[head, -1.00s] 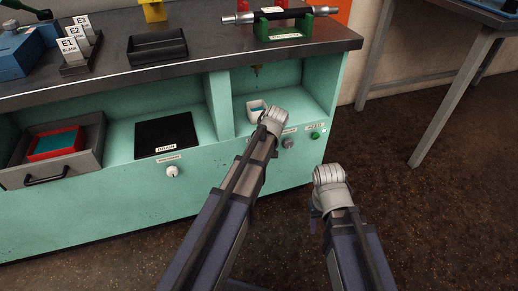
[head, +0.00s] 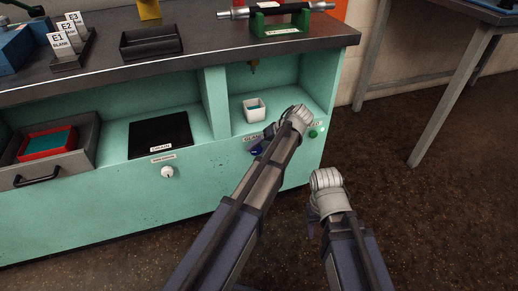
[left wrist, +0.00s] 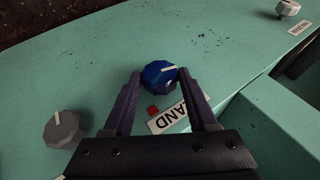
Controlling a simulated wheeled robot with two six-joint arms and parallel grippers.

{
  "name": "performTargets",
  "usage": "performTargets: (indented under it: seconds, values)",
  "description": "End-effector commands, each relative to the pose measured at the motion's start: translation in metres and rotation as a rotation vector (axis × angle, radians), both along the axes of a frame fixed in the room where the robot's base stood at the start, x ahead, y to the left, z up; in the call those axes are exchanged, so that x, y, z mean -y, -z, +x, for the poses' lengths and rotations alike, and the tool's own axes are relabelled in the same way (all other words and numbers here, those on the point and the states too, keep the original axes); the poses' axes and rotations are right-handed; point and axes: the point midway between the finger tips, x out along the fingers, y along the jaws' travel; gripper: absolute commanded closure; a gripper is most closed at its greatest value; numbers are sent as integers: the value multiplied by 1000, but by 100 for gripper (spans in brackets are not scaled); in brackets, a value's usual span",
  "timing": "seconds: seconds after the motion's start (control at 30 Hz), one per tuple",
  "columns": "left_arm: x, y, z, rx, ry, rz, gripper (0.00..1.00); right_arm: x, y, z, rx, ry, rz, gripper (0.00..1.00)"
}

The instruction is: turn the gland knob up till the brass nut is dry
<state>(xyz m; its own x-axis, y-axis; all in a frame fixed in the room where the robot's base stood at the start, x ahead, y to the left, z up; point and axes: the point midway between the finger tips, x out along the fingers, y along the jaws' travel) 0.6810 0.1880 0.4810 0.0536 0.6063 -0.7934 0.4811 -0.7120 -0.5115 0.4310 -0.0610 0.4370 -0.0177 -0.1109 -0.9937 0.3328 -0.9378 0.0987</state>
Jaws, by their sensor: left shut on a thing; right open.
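The blue gland knob (left wrist: 160,76) sits on the green cabinet front, above its partly covered "GLAND" label (left wrist: 166,119) in the left wrist view. A white pointer line marks its face. My left gripper (left wrist: 159,82) is shut on the knob, one finger on each side. In the head view my left arm reaches to the panel and hides most of that spot. A small brass fitting (head: 253,66), perhaps the nut, hangs under the bench top; whether it is wet is too small to tell. My right gripper (head: 313,224) is open, low and away from the cabinet.
A grey knob (left wrist: 62,128) is beside the gland knob.

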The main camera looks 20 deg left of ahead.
Motion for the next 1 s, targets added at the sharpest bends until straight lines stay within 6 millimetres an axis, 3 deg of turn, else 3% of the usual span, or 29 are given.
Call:
performTargets:
  seconds: [0.27, 0.3, 0.53, 1.0]
  values:
    - [0, 0, -1, -3, -3, -2, 98, 0, 0, 0, 0, 0, 0, 50]
    - [0, 0, -1, -3, -3, -2, 39, 0, 0, 0, 0, 0, 0, 50]
    - [0, 0, -1, -1, -2, -2, 13, 0, 0, 0, 0, 0, 0, 50]
    - [6, -10, -1, 0, 0, -1, 12, 0, -10, 0, 0, -2, 0, 50]
